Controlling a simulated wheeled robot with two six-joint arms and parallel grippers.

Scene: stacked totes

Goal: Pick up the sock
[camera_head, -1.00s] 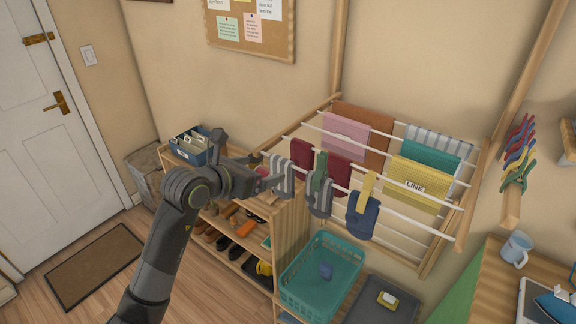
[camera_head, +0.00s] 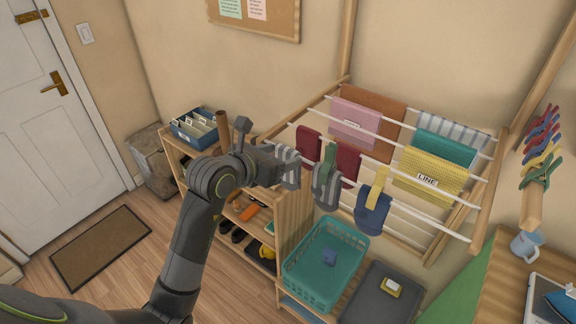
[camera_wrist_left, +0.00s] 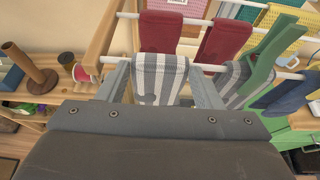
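A grey-and-white striped sock (camera_head: 290,172) hangs over the front rod of the drying rack (camera_head: 396,203), without a visible peg. In the left wrist view the striped sock (camera_wrist_left: 160,78) lies between the fingers of my left gripper (camera_head: 278,166), which are open with a gap on either side. My gripper partly covers it in the head view. A second striped sock (camera_head: 327,192) hangs to its right under a green peg (camera_head: 330,162). A blue sock (camera_head: 371,216) hangs further right under a yellow peg (camera_head: 377,188). My right gripper is out of view.
A teal basket (camera_head: 318,285) with a small blue item stands below the rack. A wooden shoe shelf (camera_head: 291,222) is at its left, with a blue file box (camera_head: 194,128) on top. Dark red cloths (camera_head: 347,165) hang just behind the socks.

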